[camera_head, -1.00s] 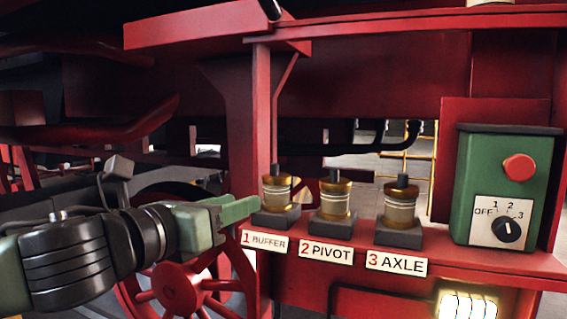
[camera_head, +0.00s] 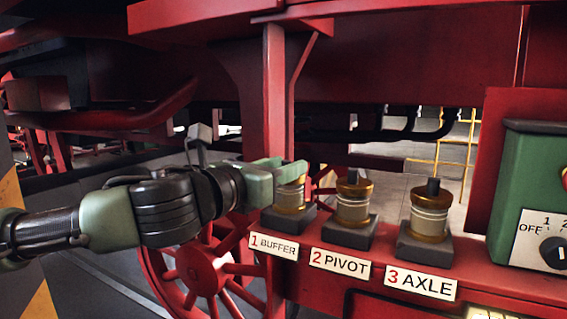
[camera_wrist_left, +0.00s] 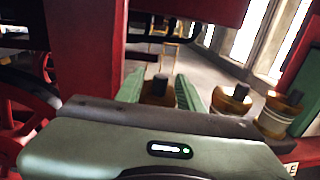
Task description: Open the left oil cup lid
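The left oil cup (camera_head: 290,197), brass and glass on a dark block above the "1 BUFFER" label, stands leftmost of three in the head view. My left gripper (camera_head: 291,170) is at its top; a green finger hides the lid there. In the left wrist view, the two fingers of the left gripper (camera_wrist_left: 159,77) are spread, one on each side of the brass lid (camera_wrist_left: 157,98) with its dark knob. The lid looks closed; contact with the fingers cannot be told. My right gripper is not in view.
The pivot cup (camera_head: 353,205) and axle cup (camera_head: 430,217) stand to the right on the red ledge. A red upright post (camera_head: 266,100) rises behind the left cup. A green control box (camera_head: 520,185) is at the right edge, and a red spoked wheel (camera_head: 203,270) is below.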

